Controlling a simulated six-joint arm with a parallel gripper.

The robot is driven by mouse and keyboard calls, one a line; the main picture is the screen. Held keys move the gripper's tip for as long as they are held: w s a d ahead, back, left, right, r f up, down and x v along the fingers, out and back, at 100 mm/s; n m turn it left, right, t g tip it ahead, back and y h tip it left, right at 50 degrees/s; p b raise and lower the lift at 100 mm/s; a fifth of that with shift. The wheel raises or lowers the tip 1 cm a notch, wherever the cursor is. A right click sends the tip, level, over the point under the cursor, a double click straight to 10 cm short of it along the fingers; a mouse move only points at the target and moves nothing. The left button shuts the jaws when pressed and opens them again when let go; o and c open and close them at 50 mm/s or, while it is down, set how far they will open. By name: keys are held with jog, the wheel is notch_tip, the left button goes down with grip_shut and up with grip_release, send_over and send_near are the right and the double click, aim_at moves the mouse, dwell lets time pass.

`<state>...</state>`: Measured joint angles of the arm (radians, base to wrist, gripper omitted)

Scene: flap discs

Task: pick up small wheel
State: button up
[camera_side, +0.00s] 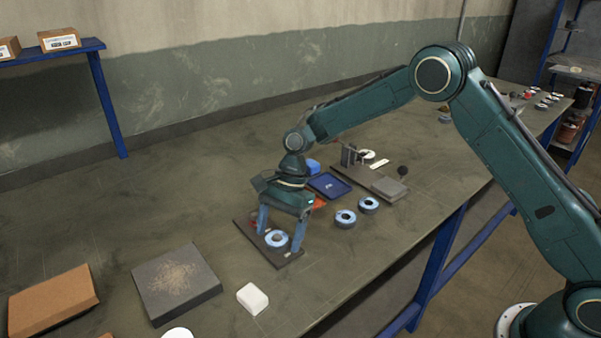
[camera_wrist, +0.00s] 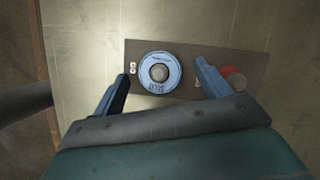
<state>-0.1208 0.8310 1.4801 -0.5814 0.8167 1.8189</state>
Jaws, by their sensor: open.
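A small blue wheel (camera_side: 276,239) with a grey centre lies on a dark flat plate (camera_side: 293,262). In the wrist view the wheel (camera_wrist: 160,73) shows whole, face up, on the dark plate (camera_wrist: 228,58). My gripper (camera_side: 281,240) is open above the plate, its two blue fingers on either side of the wheel. In the wrist view the fingers of my gripper (camera_wrist: 163,78) stand to the left and right of the wheel, with gaps at both sides. I cannot tell how high the fingertips are above the plate.
Two more blue wheels (camera_side: 346,219) (camera_side: 368,205) lie to the right on the table. A blue tray (camera_side: 329,186) and a dark fixture (camera_side: 371,181) stand behind. A red round part (camera_wrist: 234,78) lies by the right finger. A dark block (camera_side: 175,284) and white block (camera_side: 252,299) lie leftward.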

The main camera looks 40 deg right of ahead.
jog(key=shift+c, duration=0.3)
jog(key=c, duration=1.1)
jog(key=shift+r, duration=0.1)
jog(key=shift+c, duration=0.2)
notch_tip(320, 180, up, 10)
dwell(0.4)
jog(key=shift+w+f+m+t, duration=0.4)
jog(key=shift+w+m, duration=0.6)
jog(key=shift+w, duration=0.45)
jog(key=shift+w+f+m+t, duration=0.4)
jog(key=shift+w+m, duration=0.6)
jog(key=shift+w, duration=0.4)
jog(key=shift+w+f+m+t, duration=0.35)
jog(key=shift+w+m, duration=0.65)
jog(key=shift+w, duration=0.45)
